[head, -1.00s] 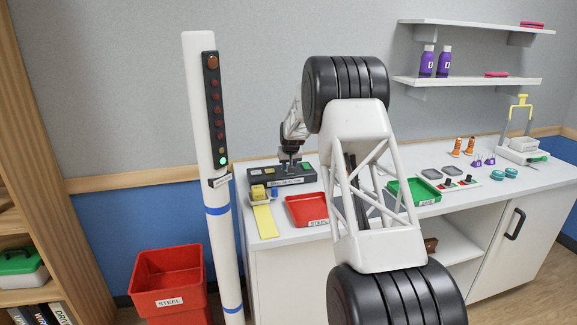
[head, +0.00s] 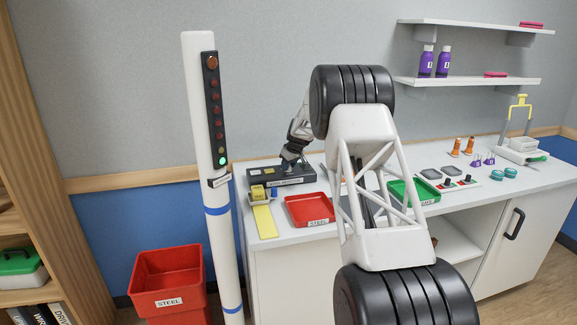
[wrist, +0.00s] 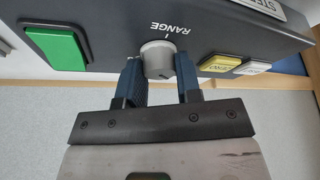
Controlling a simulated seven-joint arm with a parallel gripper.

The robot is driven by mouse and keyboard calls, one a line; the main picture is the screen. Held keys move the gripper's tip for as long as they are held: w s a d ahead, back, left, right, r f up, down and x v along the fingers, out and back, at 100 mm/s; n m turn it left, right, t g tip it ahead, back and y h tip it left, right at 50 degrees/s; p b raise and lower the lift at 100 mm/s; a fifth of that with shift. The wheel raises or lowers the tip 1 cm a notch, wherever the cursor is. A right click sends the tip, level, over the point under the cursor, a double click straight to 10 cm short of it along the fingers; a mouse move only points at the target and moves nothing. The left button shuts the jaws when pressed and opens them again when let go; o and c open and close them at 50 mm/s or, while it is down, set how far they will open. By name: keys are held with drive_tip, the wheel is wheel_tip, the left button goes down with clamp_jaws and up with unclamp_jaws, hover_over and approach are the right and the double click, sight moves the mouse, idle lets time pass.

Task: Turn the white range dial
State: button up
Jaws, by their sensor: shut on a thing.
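The white range dial (wrist: 157,58) is a short round knob on the front of a dark panel box (wrist: 120,20), with "RANGE" and a tick mark printed beside it. In the wrist view my gripper (wrist: 158,72) is shut on the dial, one blue finger on each side of it. In the head view my gripper (head: 290,165) is at the dark panel box (head: 265,183) on the white counter, with the wrist tilted. The dial cannot be made out there.
A green button (wrist: 58,48) and the yellow (wrist: 220,63) and white (wrist: 252,68) buttons flank the dial. A red tray (head: 310,209) and a yellow strip (head: 265,222) lie in front of the box. A light post (head: 199,100) stands left.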

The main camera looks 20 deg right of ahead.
drive_tip(key=shift+a, duration=0.1)
drive_tip(key=o, duration=0.9)
drive_tip(key=shift+r, duration=0.1)
drive_tip(key=shift+v, duration=3.85)
